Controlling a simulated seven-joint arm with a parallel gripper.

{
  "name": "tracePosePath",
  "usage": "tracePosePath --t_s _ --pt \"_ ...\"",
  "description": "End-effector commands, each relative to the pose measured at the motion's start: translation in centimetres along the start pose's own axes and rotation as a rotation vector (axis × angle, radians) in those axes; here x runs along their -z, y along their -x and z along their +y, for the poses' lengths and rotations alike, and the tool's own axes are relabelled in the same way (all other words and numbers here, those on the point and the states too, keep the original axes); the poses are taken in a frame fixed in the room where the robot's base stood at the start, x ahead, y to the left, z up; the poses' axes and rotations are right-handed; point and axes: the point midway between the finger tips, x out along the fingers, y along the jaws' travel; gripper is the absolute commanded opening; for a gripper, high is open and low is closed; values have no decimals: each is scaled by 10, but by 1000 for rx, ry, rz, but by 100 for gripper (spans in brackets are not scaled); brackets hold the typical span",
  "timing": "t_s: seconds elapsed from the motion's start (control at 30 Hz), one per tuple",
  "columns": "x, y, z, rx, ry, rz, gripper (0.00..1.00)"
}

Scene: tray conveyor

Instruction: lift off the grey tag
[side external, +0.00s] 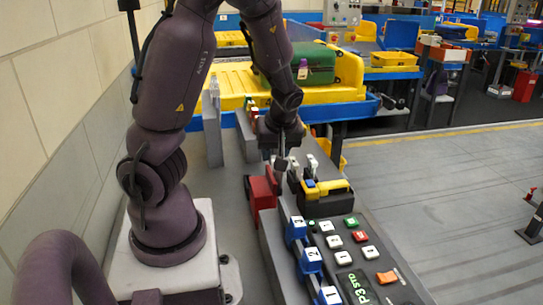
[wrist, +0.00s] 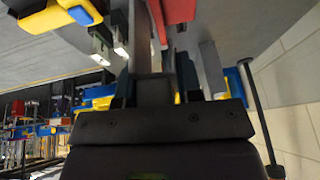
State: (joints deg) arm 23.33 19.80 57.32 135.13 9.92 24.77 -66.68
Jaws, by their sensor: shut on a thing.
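My gripper (side external: 283,160) points down over the row of small parts beside the grey control panel, with its jaws shut on a small grey piece that looks like the grey tag (side external: 281,164). The tag is small and partly covered by the fingers, and I cannot tell whether it still touches its support. In the wrist view my gripper (wrist: 160,45) reaches up from the bottom edge; the tag cannot be made out clearly between the fingers.
A red block (side external: 261,192) stands close left of my gripper. A yellow and black part (side external: 326,188) and white-tipped clips (side external: 312,161) are close right. A green suitcase (side external: 314,64) lies on a yellow tray behind.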

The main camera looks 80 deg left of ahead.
Motion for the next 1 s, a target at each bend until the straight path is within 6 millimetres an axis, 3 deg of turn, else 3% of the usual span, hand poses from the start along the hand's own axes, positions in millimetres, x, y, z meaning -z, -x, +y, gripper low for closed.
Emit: tracePosePath --t_s 0.7,1.0 --pt "-97 41 14 -2 -3 0 9" --pt "-111 47 16 -1 2 0 9"
